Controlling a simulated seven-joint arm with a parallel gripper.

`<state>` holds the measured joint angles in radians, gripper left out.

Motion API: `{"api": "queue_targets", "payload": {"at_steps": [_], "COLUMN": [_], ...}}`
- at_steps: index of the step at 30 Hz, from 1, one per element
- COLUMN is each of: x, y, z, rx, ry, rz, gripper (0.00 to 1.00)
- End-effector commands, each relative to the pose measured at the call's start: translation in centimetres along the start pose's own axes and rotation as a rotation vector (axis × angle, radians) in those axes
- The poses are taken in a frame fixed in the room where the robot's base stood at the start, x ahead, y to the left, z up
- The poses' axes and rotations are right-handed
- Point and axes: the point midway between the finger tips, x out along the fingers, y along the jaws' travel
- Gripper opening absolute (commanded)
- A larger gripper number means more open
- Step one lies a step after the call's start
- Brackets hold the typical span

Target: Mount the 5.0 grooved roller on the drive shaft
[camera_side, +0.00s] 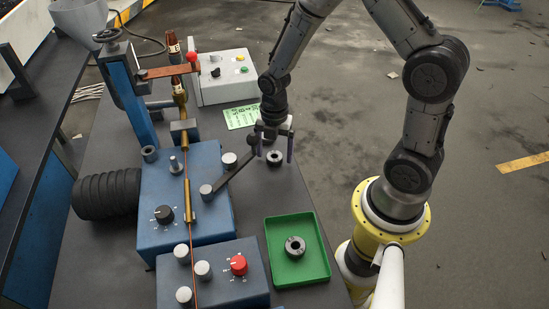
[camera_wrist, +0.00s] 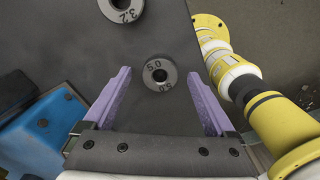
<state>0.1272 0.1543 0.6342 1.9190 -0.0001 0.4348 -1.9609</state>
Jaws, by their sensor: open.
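The 5.0 grooved roller (camera_wrist: 148,77) is a grey ring with a dark bore, lying flat on the dark table; its 5.0 marking reads in the wrist view. In the side view a grey roller (camera_side: 274,158) lies at my fingertips, its marking too small to read. My gripper (camera_side: 272,150) points down, open and empty. In the wrist view its two purple fingers (camera_wrist: 159,72) stand on either side of the 5.0 roller, apart from it. A bare upright grey stub (camera_side: 174,165) on the blue machine box looks like the drive shaft.
A roller marked 3.2 (camera_wrist: 121,8) lies nearby on the table. A green tray (camera_side: 322,270) holds another roller (camera_side: 295,247). A dark lever arm (camera_side: 237,170) stands between my gripper and the blue machine box (camera_side: 215,215). A copper wire crosses the boxes.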

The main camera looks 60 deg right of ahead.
Motion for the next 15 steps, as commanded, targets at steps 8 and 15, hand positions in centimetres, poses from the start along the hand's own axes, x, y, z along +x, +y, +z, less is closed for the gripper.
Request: {"api": "queue_targets", "payload": {"at_steps": [8, 15], "x": [0.74, 0.71], "y": [0.01, 0.0], "z": [0.03, 0.02], "rx": [0.0, 0.0], "ry": [-0.001, 0.0], "rz": [0.001, 0.001], "gripper": [0.91, 0.58]}}
